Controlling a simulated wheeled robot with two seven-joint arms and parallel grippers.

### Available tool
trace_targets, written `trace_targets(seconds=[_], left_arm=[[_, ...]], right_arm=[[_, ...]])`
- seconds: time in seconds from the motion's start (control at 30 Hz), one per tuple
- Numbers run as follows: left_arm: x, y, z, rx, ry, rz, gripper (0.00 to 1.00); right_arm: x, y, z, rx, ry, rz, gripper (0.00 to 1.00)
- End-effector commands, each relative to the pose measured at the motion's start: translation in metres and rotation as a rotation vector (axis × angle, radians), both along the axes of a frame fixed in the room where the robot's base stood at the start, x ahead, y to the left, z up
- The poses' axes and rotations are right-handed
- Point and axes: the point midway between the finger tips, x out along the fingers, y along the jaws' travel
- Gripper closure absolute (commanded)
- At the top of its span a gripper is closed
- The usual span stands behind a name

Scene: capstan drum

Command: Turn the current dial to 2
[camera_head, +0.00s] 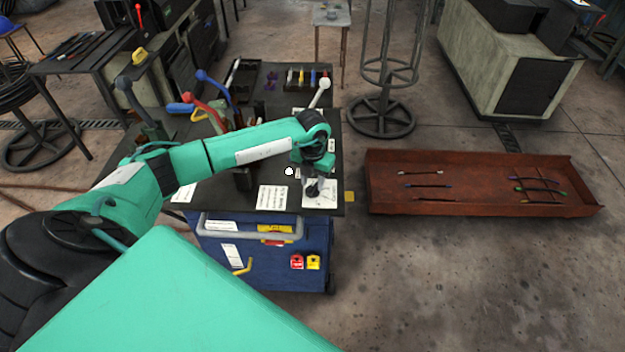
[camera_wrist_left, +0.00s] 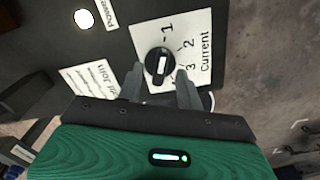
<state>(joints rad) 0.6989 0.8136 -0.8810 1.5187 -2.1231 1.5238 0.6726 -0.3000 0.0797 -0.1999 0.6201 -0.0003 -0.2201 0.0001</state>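The current dial (camera_head: 314,191) is a small black knob on a white card at the right front corner of the dark bench top. In the left wrist view the dial (camera_wrist_left: 158,64) has a pale pointer line, and its card (camera_wrist_left: 203,30) reads "Current" with the marks 1, 2 and 3. I cannot tell for sure which mark the pointer faces. My left gripper (camera_head: 316,178) is right above the dial, pointing down. In the wrist view its two grey fingers (camera_wrist_left: 159,80) are apart, with the knob between and just beyond their tips; contact is not clear. My right gripper is out of view.
Blue and red levers (camera_head: 218,88) and a white-knobbed lever (camera_head: 320,92) stand on the bench behind my left arm. A white button (camera_head: 289,171) is left of the dial. A rusty tray (camera_head: 480,200) with cables lies on the floor to the right.

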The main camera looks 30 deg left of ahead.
Motion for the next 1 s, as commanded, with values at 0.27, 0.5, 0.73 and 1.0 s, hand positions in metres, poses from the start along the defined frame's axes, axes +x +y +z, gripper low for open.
trace_targets(seconds=[0.27,0.5,0.73,1.0], left_arm=[[-0.0004,-0.0004,-0.0125,0.000,0.000,-0.001,0.64],[-0.0003,-0.0002,-0.0122,0.000,0.000,-0.001,0.77],[-0.0003,-0.0002,-0.0119,0.000,0.000,-0.001,1.00],[0.0002,0.0000,-0.0132,0.000,-0.001,-0.047,1.00]], right_arm=[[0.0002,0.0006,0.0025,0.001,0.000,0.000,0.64],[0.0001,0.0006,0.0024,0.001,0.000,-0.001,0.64],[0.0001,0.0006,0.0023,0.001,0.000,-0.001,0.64],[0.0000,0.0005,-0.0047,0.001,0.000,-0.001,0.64]])
